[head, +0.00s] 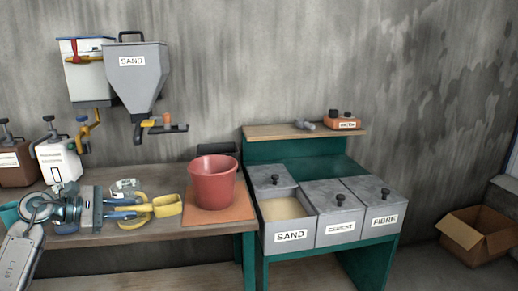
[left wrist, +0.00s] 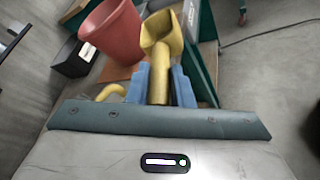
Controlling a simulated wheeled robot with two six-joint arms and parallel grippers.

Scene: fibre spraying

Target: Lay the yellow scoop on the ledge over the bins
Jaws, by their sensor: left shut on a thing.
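The yellow scoop (head: 167,206) is in my left gripper (head: 140,208), above the left workbench, with its bowl pointing right toward the red bucket. In the left wrist view the blue fingers (left wrist: 160,85) are shut around the scoop's handle, and its bowl (left wrist: 162,35) points away from me. The wooden ledge (head: 280,131) runs above the bins at the right, with its front edge clear. The sand bin (head: 290,232) has sand showing; the cement bin (head: 340,225) and fibre bin (head: 385,217) are lidded. My right gripper is not in view.
A red bucket (head: 213,182) stands on an orange mat (head: 240,208) right of the scoop. On the ledge are an orange box (head: 342,123) and a small grey item (head: 305,125). A grey sand hopper (head: 137,75) hangs on the wall. A cardboard box (head: 475,235) is on the floor.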

